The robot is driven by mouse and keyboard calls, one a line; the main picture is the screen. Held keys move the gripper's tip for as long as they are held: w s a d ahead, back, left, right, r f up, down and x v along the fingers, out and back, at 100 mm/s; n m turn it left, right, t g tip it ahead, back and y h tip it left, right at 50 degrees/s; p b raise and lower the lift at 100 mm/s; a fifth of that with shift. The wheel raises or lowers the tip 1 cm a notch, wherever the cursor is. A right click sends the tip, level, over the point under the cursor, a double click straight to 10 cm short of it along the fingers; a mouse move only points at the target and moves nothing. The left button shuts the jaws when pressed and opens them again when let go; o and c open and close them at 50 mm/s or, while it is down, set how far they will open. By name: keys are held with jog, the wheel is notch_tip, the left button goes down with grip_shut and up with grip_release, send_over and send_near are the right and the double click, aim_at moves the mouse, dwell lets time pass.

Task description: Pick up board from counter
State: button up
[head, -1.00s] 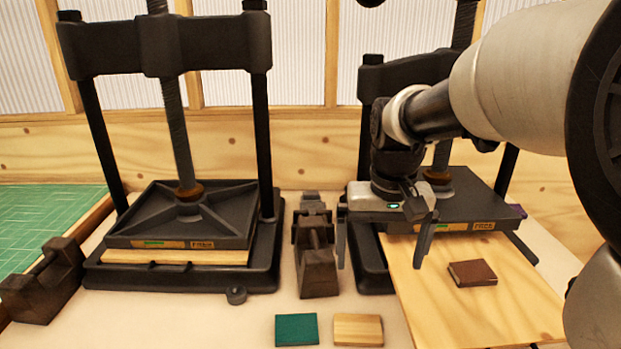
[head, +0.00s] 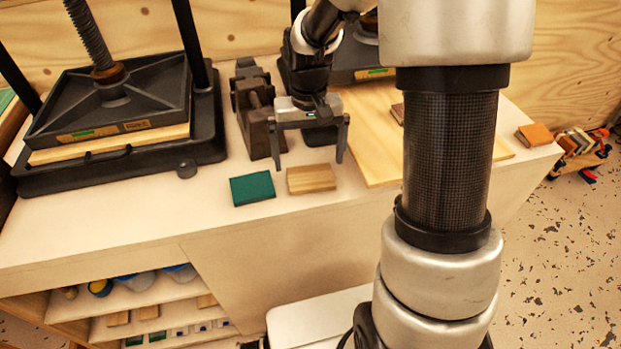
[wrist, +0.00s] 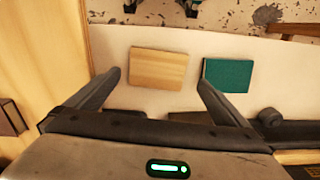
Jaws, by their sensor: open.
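A small light wooden board (head: 311,178) lies flat near the counter's (head: 110,222) front edge. It also shows in the wrist view (wrist: 158,68). A green board (head: 252,188) of similar size lies just left of it in the head view, and right of it in the wrist view (wrist: 228,75). A larger plywood board (head: 372,140) lies to the right, running under a press. My gripper (head: 308,158) is open and empty, above and just behind the small wooden board. In the wrist view its fingers (wrist: 159,82) point toward that board, apart from it.
A dark clamp block (head: 258,112) stands close left of my gripper. A big black press (head: 110,110) stands at the left. A brown block (head: 398,113) lies on the plywood, partly behind my arm. An orange-brown block (head: 534,134) sits at the right end.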

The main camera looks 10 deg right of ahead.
aim_at(311, 177)
jog(key=shift+w+d+f+b, duration=0.1)
jog(key=shift+d+f+b, duration=0.1)
jog(key=shift+f, duration=1.2)
jog(key=shift+w+d+f+b, duration=0.1)
jog(key=shift+f+b, duration=0.05)
jog(key=shift+f, duration=1.2)
jog(key=shift+r, duration=0.1)
jog(key=c, duration=1)
